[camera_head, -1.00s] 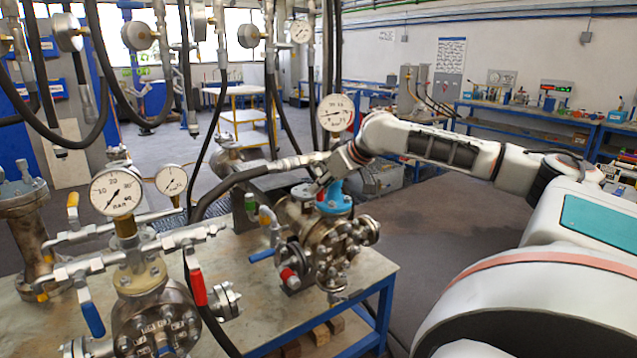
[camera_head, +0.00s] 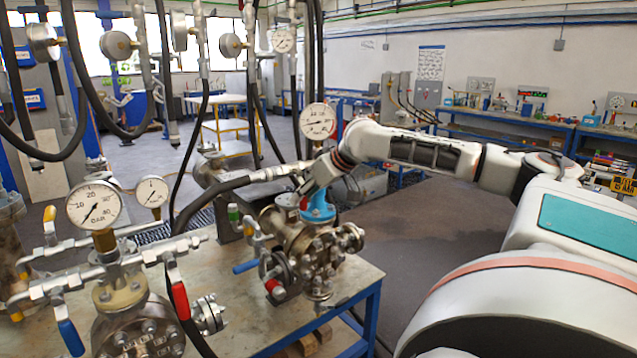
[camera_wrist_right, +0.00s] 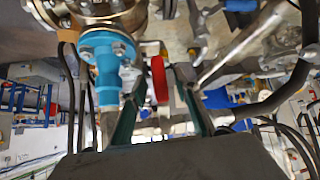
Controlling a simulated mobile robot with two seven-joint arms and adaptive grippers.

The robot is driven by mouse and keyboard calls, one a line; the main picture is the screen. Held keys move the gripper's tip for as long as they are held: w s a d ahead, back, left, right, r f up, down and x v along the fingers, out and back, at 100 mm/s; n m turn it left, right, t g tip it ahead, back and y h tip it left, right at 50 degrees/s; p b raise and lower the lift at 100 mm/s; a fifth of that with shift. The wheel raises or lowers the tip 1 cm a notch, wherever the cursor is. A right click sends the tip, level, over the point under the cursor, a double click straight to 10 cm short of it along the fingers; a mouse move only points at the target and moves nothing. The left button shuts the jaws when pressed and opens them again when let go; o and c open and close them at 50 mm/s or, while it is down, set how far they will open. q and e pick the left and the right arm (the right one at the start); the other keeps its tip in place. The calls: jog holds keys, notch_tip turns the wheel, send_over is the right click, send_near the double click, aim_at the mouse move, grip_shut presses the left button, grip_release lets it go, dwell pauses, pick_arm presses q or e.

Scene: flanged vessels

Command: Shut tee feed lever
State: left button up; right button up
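A flanged metal vessel (camera_head: 322,250) with a blue fitting (camera_head: 318,207) on top stands on the table. My right gripper (camera_head: 303,188) is beside that fitting, below a hose end. In the right wrist view, a red lever (camera_wrist_right: 159,80) shows between the two spread fingers of my right gripper (camera_wrist_right: 160,95), with gaps on both sides. The blue fitting (camera_wrist_right: 107,70) is left of the fingers there. In the head view only a bit of red shows beside the gripper. No label tells me which lever is the tee feed lever. My left gripper is out of view.
A blue lever (camera_head: 246,266) sticks out left of the vessel. Nearer left are a gauge (camera_head: 94,204), a red lever (camera_head: 180,300) and another blue lever (camera_head: 71,337) on pipework. Black hoses hang behind. Open floor (camera_head: 430,225) lies right of the table (camera_head: 375,272).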

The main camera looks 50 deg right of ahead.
jog(key=v, duration=1.1)
jog(key=shift+s+r, duration=0.15)
jog(key=shift+s, duration=0.1)
